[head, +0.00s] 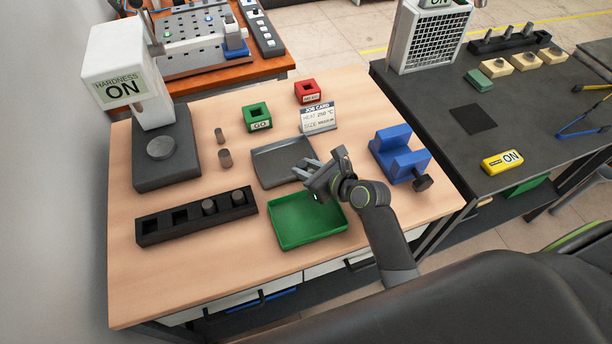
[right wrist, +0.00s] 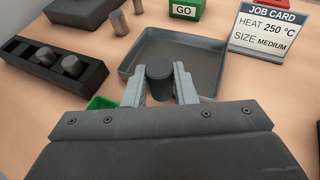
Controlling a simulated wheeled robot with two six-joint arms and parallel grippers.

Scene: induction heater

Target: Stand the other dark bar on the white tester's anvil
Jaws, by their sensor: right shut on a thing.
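The white tester (head: 122,70) with an ON display stands at the back left of the wooden table. Its round grey anvil (head: 161,148) sits bare on the dark base. My right gripper (head: 305,170) is over the right part of the grey tray and is shut on a dark bar (right wrist: 160,78), which is upright between the fingers in the right wrist view. The bar is hard to make out in the head view. Two brownish-grey bars, a smaller one (head: 219,135) and a larger one (head: 225,158), stand on the table right of the tester. My left gripper is not in view.
A black rack (head: 160,233) at the front left holds two grey bars in its right holes. The grey tray (head: 264,172), green tray (head: 282,241), green GO box (head: 257,124), red box (head: 307,93), job card (head: 319,118) and blue vise (head: 399,160) stand around.

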